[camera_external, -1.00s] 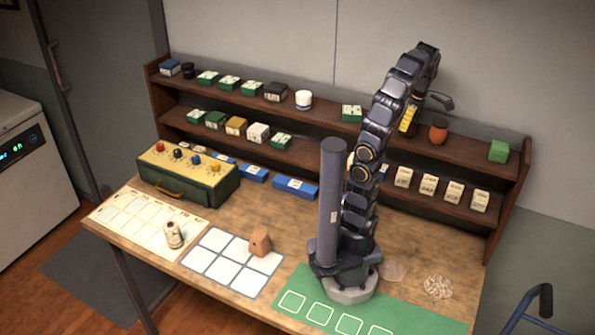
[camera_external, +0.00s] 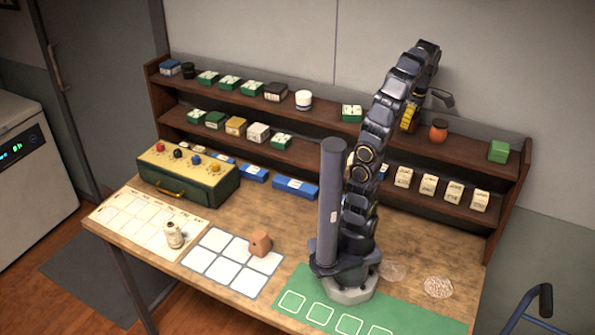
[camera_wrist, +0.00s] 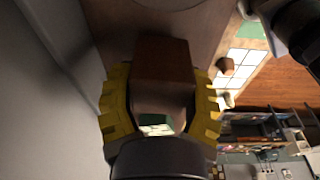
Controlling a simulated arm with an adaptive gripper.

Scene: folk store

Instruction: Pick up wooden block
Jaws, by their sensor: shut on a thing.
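My gripper (camera_wrist: 161,108) has ridged yellow fingers, shut on the two sides of a brown wooden block (camera_wrist: 165,62) in the wrist view. The block has flat faces and a paler, shiny lower part. In the external view my gripper (camera_external: 408,118) is up at the shelf, in front of the upper board, and the block in it is hidden by my arm. Another brown wooden block (camera_external: 260,243) stands on the white grid on the table, apart from my gripper. It also shows small in the wrist view (camera_wrist: 225,66).
An orange jar (camera_external: 438,130) and a green box (camera_external: 498,151) stand on the upper shelf to the right of my gripper. Several cream boxes (camera_external: 428,184) stand on the lower shelf. A cream bottle (camera_external: 174,235) stands on the left sheet. The front green mat (camera_external: 405,308) is mostly bare.

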